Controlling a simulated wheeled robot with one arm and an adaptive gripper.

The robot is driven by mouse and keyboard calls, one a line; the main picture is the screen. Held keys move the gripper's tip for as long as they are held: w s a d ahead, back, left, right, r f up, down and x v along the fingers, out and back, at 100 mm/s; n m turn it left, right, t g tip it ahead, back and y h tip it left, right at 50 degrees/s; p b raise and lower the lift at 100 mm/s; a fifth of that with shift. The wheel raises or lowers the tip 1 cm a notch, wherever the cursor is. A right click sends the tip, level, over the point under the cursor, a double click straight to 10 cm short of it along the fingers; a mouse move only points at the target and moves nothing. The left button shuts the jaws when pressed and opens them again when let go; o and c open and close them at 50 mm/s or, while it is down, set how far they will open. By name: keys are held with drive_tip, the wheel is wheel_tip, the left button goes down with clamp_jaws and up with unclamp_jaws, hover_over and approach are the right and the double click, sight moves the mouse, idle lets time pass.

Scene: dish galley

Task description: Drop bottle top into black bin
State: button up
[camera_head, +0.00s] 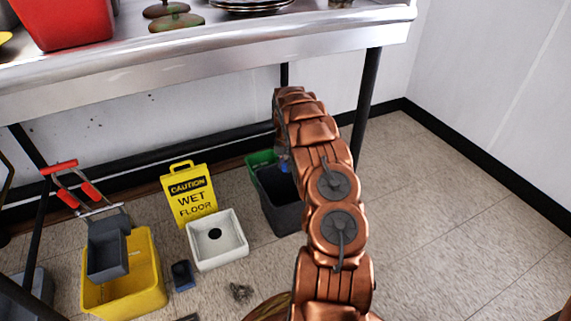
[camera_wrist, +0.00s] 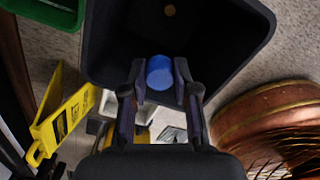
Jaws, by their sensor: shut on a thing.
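The blue bottle top (camera_wrist: 159,72) is a short round piece held between the two fingers of my gripper (camera_wrist: 160,84) in the wrist view. The black bin (camera_wrist: 120,22) is open below and around it, and the top appears above the bin's opening, near one wall. A small brown round thing (camera_wrist: 169,10) lies inside the bin. In the head view the black bin (camera_head: 284,215) stands on the floor under the counter, partly hidden by my arm. A bit of blue (camera_head: 284,166) shows at the bin's mouth; my gripper is mostly hidden there.
A green bin (camera_head: 260,158) stands just behind the black bin. To the left are a white square container (camera_head: 203,257), a yellow wet floor sign (camera_head: 170,190) and a yellow mop bucket (camera_head: 150,290). A metal counter (camera_head: 200,55) overhangs them. Floor at right is clear.

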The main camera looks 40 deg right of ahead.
sight(285, 165)
wheel_tip(285, 165, down, 5)
drive_tip(key=shift+r+b, duration=0.1)
drive_tip(key=shift+b, duration=1.15)
drive_tip(key=o, duration=0.8)
wheel_tip(285, 165, up, 12)
